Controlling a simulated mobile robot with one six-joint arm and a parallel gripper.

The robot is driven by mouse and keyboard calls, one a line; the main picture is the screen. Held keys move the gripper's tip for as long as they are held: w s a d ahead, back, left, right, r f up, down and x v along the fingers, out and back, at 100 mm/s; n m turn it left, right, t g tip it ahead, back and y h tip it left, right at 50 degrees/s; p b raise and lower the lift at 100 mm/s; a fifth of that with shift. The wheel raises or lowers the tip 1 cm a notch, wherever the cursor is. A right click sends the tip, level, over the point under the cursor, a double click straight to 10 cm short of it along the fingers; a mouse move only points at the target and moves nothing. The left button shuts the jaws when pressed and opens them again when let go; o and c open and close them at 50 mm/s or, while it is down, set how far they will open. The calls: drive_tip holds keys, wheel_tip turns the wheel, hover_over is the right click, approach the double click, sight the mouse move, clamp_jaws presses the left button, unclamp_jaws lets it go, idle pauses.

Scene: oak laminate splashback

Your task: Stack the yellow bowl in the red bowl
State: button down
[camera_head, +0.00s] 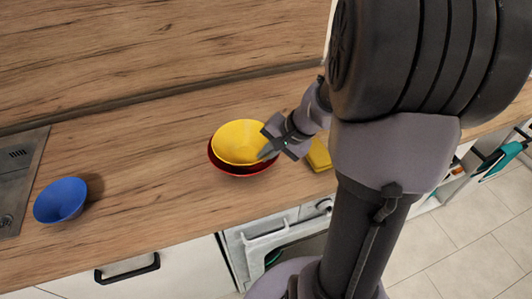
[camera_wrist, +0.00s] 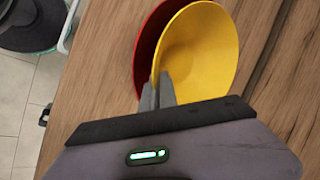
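The yellow bowl (camera_head: 238,141) is over the red bowl (camera_head: 238,171), with its lower part hidden inside or behind the red rim. I cannot tell whether it rests on the red bowl. In the wrist view the yellow bowl (camera_wrist: 205,50) covers most of the red bowl (camera_wrist: 146,45), which shows as a strip along its left side. My gripper (camera_head: 268,149) is at the right edge of the yellow bowl. In the wrist view my gripper's fingers (camera_wrist: 158,88) are close together, pinching the yellow bowl's rim.
A blue bowl (camera_head: 61,201) stands at the left of the wooden counter (camera_head: 150,170), near a metal panel (camera_head: 17,180). A yellow block-like item (camera_head: 319,155) lies right of the bowls, partly behind my arm. An opened appliance (camera_head: 275,245) is below the counter's front edge.

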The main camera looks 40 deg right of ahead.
drive_tip(key=c, duration=1.6)
unclamp_jaws()
drive_tip(key=shift+c, duration=0.2)
drive_tip(key=shift+r+p, duration=0.4)
drive_tip(key=shift+p, duration=0.15)
drive_tip(key=p+v, duration=0.5)
drive_tip(key=v, duration=0.7)
drive_tip(key=a+r+n, duration=0.4)
drive_tip(key=a+r, duration=0.1)
drive_tip(key=a, duration=0.7)
drive_tip(key=s+a+n+b, duration=0.2)
drive_tip(key=s+a+n, duration=0.2)
drive_tip(key=s+a, duration=0.4)
drive_tip(key=shift+s+a+r+h, duration=0.15)
drive_tip(key=shift+a+r+h, duration=0.2)
drive_tip(key=shift+a, duration=1.1)
